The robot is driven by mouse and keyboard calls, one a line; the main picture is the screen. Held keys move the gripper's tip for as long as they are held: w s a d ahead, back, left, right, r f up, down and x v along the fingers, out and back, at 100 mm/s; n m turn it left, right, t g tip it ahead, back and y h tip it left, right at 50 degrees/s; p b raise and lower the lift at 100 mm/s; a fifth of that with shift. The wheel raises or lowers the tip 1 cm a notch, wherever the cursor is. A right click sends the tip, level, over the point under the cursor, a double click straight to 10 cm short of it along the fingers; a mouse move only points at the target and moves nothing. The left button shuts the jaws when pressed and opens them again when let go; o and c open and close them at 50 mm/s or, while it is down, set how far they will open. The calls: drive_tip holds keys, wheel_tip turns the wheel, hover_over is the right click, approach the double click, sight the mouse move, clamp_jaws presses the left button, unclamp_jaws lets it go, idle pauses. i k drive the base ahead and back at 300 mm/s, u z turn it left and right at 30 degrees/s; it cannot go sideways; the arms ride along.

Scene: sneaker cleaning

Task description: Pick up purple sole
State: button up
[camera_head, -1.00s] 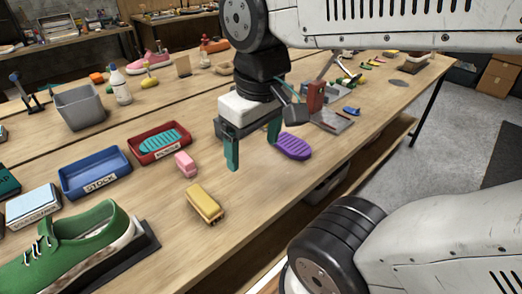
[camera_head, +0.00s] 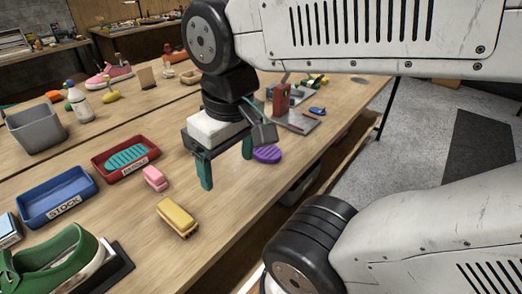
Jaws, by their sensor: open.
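The purple sole (camera_head: 266,154) lies flat on the wooden table near its right edge. It is ridged, and its left end is partly hidden behind a finger of my gripper. My gripper (camera_head: 227,172) is open and empty, with two green fingers pointing down. It hangs above the table, to the left of the sole and nearer the camera. The sole does not appear to be between the fingers.
A yellow brush (camera_head: 177,217) and a pink block (camera_head: 154,178) lie left of my gripper. A red tray (camera_head: 98,160) holds a teal sole (camera_head: 127,156). A blue tray (camera_head: 45,203) marked STOCK and a green shoe (camera_head: 50,254) are further left. A grey-and-red fixture (camera_head: 296,122) stands behind the purple sole.

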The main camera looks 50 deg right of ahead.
sight(270, 154)
drive_tip(key=k, duration=1)
drive_tip(key=u, duration=1.1)
drive_tip(key=i, duration=0.85)
drive_tip(key=z, duration=1.75)
